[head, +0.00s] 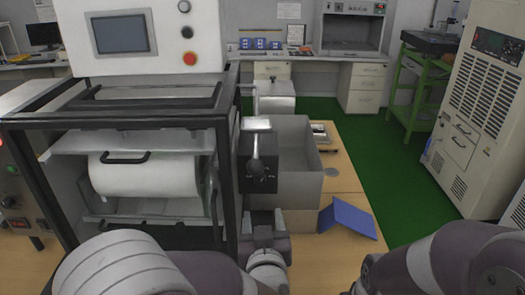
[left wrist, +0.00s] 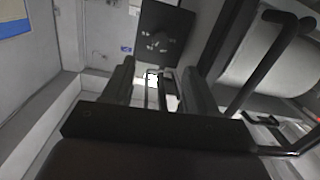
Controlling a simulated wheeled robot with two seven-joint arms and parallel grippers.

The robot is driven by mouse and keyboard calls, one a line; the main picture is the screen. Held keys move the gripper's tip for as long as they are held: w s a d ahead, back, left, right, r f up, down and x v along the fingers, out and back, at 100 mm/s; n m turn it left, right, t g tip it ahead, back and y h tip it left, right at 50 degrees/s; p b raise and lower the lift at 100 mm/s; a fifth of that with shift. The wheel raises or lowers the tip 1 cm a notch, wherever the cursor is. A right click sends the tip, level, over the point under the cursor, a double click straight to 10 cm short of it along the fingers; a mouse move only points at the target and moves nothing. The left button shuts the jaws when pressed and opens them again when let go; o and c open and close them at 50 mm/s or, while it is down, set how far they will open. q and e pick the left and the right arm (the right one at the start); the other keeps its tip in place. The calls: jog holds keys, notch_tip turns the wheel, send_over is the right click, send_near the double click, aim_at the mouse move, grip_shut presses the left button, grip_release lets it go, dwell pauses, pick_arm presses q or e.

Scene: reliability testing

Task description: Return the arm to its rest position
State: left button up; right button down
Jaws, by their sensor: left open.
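My left arm (head: 120,265) comes in from the lower left of the head view. Its gripper (head: 264,220) is low in the middle, in front of the black box with a lever (head: 258,178) on the machine's side. In the left wrist view the two fingers of the left gripper (left wrist: 158,78) stand apart with nothing seen between them. A black plate with bolts (left wrist: 163,32) shows beyond them. My right arm (head: 440,265) shows at the lower right of the head view; its gripper is out of the picture.
A black-framed machine (head: 222,180) with a white drum (head: 145,175) stands close at left. An open grey box (head: 298,190) is just beyond the left gripper. A blue panel (head: 348,217) lies tilted at its right. A tall cabinet (head: 478,110) stands at right; green floor (head: 375,150) is clear.

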pick_arm(q)
jog(key=s+d+f+m+g+h, duration=0.45)
jog(key=s+f+g, duration=0.3)
jog(key=f, duration=0.35)
jog(key=s+a+f+n+g+y, duration=0.1)
jog(key=s+a+g, duration=0.3)
jog(key=a, duration=0.7)
jog(key=s+a+f+n+g+y, duration=0.1)
jog(key=s+a+n+g+y, duration=0.1)
jog(key=a, duration=1)
jog(key=shift+s+g+y, duration=0.45)
jog(key=shift+s+g, duration=0.6)
jog(key=shift+s, duration=0.15)
